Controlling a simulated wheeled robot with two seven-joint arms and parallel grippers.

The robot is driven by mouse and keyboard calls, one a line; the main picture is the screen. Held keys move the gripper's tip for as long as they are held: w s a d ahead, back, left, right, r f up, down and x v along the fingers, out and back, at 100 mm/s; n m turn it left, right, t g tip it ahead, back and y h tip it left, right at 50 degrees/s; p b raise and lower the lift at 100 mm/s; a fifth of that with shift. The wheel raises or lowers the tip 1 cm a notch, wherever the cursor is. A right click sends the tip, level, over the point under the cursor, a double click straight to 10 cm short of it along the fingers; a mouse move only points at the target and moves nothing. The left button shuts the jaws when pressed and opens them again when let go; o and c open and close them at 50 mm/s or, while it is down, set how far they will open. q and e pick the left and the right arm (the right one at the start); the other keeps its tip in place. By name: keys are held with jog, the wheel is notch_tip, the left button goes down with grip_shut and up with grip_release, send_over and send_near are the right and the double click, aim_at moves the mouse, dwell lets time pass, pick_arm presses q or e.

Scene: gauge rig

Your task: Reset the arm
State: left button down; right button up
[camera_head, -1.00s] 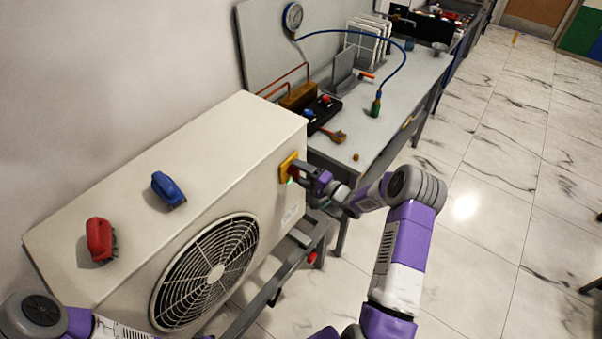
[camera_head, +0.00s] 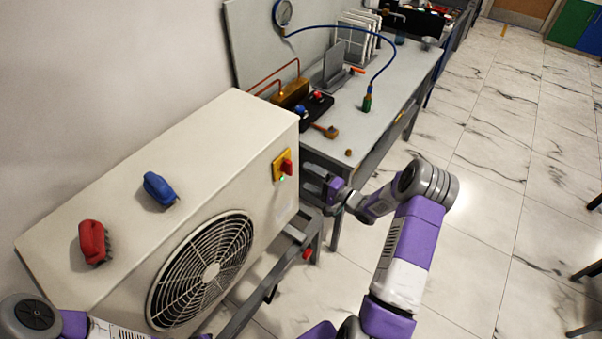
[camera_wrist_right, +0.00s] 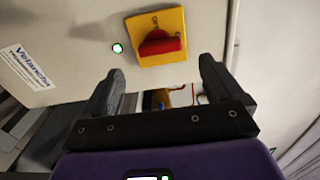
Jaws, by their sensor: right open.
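My right gripper (camera_head: 305,179) is open and empty, just off the right end face of the white fan unit (camera_head: 215,135). Beside it on that face is a yellow plate (camera_head: 279,159) with a red rotary knob (camera_head: 288,167). In the right wrist view, the knob (camera_wrist_right: 160,44) lies beyond and between the two open fingertips (camera_wrist_right: 158,72), with a gap. A small lit green lamp (camera_wrist_right: 118,48) shows beside the yellow plate. My left arm enters at the lower left; its gripper is out of view.
Red (camera_head: 92,241) and blue (camera_head: 160,188) handled items sit on top of the unit. Behind it stands a workbench (camera_head: 400,85) with a gauge (camera_head: 283,13), a blue hose and a brass block (camera_head: 290,93).

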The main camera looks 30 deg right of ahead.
jog(key=shift+s+d, duration=0.15)
jog(key=shift+s, duration=0.25)
jog(key=s+a+f+n+g+h, duration=0.15)
jog(key=a+f+g, duration=0.25)
jog(key=a+f, duration=0.4)
jog(key=s+a+f+n+g+h, duration=0.1)
jog(key=s+a+f+n+g, duration=0.15)
jog(key=a+f, duration=0.5)
jog(key=s+a+f+n+g, duration=0.2)
jog(key=s+a, duration=0.4)
jog(key=s, duration=0.4)
jog(key=s+a+f+n+g, duration=0.1)
jog(key=s+a+n+g, duration=0.3)
jog(key=s+a+g, duration=0.3)
jog(key=s, duration=0.3)
jog(key=shift+f+n, duration=0.4)
jog(key=shift+g, duration=0.25)
